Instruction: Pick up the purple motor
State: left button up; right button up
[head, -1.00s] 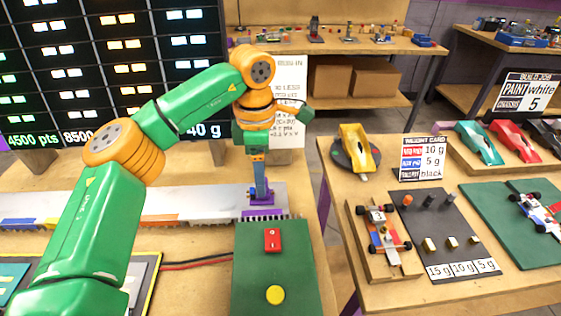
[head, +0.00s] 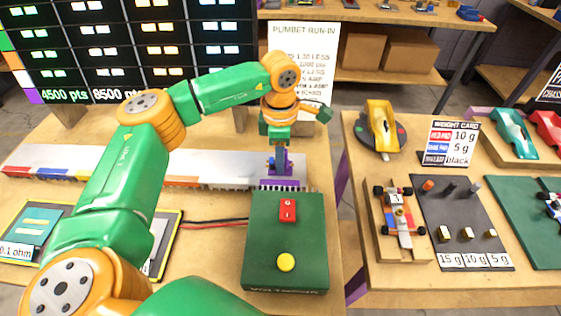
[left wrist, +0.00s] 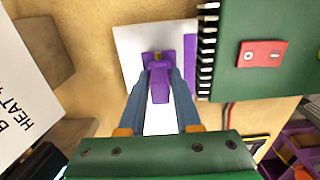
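The purple motor (head: 281,170) stands at the right end of the pale slot track (head: 222,165). My left gripper (head: 279,158) points down over it. In the left wrist view, the motor (left wrist: 159,82) is between the two blue-grey fingers of my left gripper (left wrist: 160,75), which lie against both its sides. The motor's lower part sits over the white end of the track (left wrist: 128,45), and I see no gap under it. My right gripper is not in view.
A green box (head: 286,240) with a red switch and yellow button stands just in front of the track end. A green pad (head: 38,232) lies at the left. The right table (head: 470,285) holds cars, small weights and a weight card (head: 452,143).

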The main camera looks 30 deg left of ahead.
pick_arm(q)
grip_shut()
